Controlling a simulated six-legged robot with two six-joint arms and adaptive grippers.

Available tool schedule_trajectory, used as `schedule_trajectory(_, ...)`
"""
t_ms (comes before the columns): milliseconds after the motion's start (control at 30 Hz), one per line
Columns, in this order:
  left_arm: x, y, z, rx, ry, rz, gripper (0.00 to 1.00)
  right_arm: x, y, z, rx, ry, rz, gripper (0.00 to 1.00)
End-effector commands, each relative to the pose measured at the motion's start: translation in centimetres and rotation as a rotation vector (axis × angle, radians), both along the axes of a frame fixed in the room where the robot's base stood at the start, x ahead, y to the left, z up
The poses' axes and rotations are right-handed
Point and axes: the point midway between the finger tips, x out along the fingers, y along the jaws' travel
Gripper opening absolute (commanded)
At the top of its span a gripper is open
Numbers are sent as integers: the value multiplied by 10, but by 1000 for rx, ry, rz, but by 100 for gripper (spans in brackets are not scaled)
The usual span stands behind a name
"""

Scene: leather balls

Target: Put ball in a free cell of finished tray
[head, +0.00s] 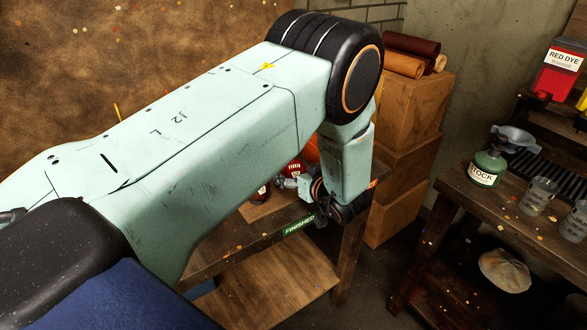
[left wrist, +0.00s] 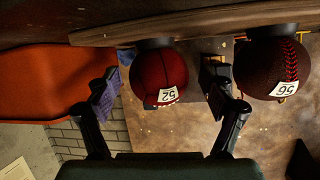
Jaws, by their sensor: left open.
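My left gripper (left wrist: 160,92) is open in the left wrist view, one finger on each side of a red ball (left wrist: 160,72) labelled 52. The ball seems to sit on a dark holder on a wooden surface (left wrist: 205,22); the view is upside down. A darker brown-red ball (left wrist: 272,68) with red stitching, labelled 56, is to the right, outside the fingers. In the head view, the left gripper (head: 287,183) is near a red ball (head: 294,168) and a darker ball (head: 262,192), above a bench with a green FINISHED sign (head: 299,226). My left arm hides much of the bench.
An orange bin (left wrist: 50,75) lies left of the fingers in the wrist view. Cardboard boxes (head: 408,110) are stacked behind the bench. A second table at right holds a green STOCK bottle (head: 487,170) and clear cups (head: 538,195). A sack (head: 505,270) is below.

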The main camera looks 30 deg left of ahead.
Motion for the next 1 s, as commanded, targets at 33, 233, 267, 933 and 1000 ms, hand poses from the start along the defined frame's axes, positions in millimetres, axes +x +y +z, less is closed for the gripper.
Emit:
schedule_trajectory(33,-3,-7,8,2,1,-4,82,0,0,10,0,0,0,0)
schedule_trajectory(233,-16,-29,19,1,0,-4,82,0,0,30,0,0,0,0)
schedule_trajectory(267,-17,-32,20,1,0,-4,82,0,0,33,0,0,0,0)
schedule_trajectory(933,-46,-80,40,0,0,-1,82,0,0,74,0,0,0,0)
schedule_trajectory(1000,-46,-81,39,-1,-1,-1,82,0,0,74,0,0,0,0)
